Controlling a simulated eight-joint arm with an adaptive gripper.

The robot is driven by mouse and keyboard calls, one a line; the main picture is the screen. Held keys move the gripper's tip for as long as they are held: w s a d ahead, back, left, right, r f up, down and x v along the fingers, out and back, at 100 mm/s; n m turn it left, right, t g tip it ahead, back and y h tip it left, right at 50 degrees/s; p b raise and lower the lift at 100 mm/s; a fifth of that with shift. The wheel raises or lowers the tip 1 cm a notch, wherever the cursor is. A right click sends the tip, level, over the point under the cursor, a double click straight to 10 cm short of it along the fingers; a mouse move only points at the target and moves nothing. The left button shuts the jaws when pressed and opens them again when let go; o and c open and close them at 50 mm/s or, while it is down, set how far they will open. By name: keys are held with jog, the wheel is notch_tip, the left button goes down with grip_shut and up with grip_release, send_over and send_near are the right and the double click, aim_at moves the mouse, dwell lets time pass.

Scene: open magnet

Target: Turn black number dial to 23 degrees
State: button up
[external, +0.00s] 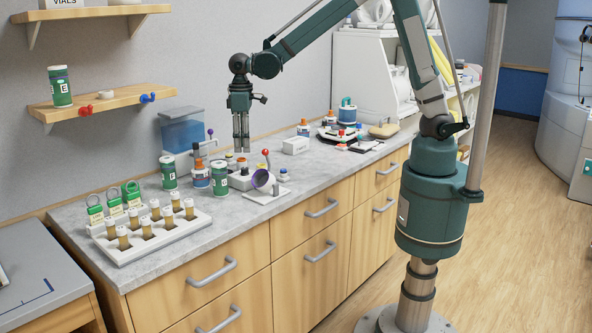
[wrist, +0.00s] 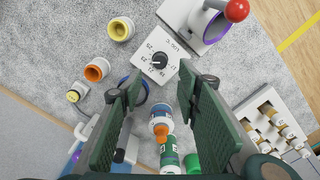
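The black number dial (wrist: 160,61) sits on a white plate (wrist: 147,46) printed with numbers around it, in the wrist view. The numbers are too small to read its exact setting. My gripper (wrist: 160,78) is open and empty, its two dark green fingers on either side of the view below the dial. In the external view my gripper (external: 241,149) points straight down and hangs above the counter, apart from the things below it. The dial cannot be made out clearly there.
A purple-rimmed cup with a red-ball lever (wrist: 236,10) stands right beside the dial. A vial rack (external: 150,230) sits at the counter's near end.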

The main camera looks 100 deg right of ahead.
jog(key=shift+r, duration=1.35)
jog(key=shift+s+r, duration=0.1)
jog(key=s+a+r+t+b, duration=0.1)
jog(key=s+a+r+t, duration=0.2)
jog(key=s, duration=0.5)
jog(key=s+a+r+t+b, duration=0.1)
jog(key=s+a+r+b, duration=0.1)
jog(key=s+r, duration=0.55)
jog(key=s+a+f+t+b, duration=0.1)
jog(key=s+f, duration=0.1)
jog(key=s, duration=0.6)
jog(key=s+a+f+n+t+b, duration=0.1)
jog(key=s+a+f+t, duration=0.1)
jog(key=s, duration=0.7)
jog(key=shift+f, duration=0.7)
dwell(0.4)
